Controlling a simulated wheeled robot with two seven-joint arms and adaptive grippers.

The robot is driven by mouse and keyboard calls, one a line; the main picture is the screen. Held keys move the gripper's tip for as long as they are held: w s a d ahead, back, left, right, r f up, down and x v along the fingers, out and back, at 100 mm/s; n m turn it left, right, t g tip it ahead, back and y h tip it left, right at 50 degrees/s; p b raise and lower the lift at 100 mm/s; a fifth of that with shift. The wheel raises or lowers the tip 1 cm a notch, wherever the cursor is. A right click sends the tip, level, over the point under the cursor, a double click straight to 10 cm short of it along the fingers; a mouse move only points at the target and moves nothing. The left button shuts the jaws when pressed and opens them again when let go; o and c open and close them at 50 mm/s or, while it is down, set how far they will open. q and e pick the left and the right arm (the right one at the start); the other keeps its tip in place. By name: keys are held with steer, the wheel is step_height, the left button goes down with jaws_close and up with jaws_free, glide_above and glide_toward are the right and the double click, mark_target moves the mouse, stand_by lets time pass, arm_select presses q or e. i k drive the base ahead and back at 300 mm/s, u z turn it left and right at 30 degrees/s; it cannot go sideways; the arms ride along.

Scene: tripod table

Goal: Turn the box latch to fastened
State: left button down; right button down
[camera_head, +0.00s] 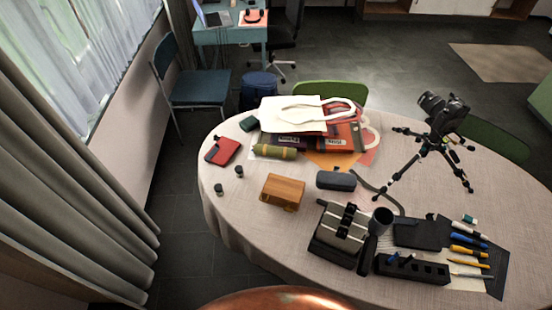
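A small orange-brown wooden box (283,188) stands on the table (240,225), left of the middle of the head view. Its lid looks closed. A small fitting (290,208) shows low on its near side, perhaps the latch. It is too small to tell which way it is turned. Neither of my grippers is in view, and nothing touches the box.
A green roll (274,151) and a tote bag (300,115) lie behind. A camera tripod (430,150) stands at right. The table left of the box is mostly clear.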

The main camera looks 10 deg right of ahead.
mark_target(288, 209)
steer(key=z, duration=0.9)
steer(key=k, duration=1)
steer(key=u, duration=1.15)
steer(key=i, duration=0.5)
steer(key=u, duration=0.1)
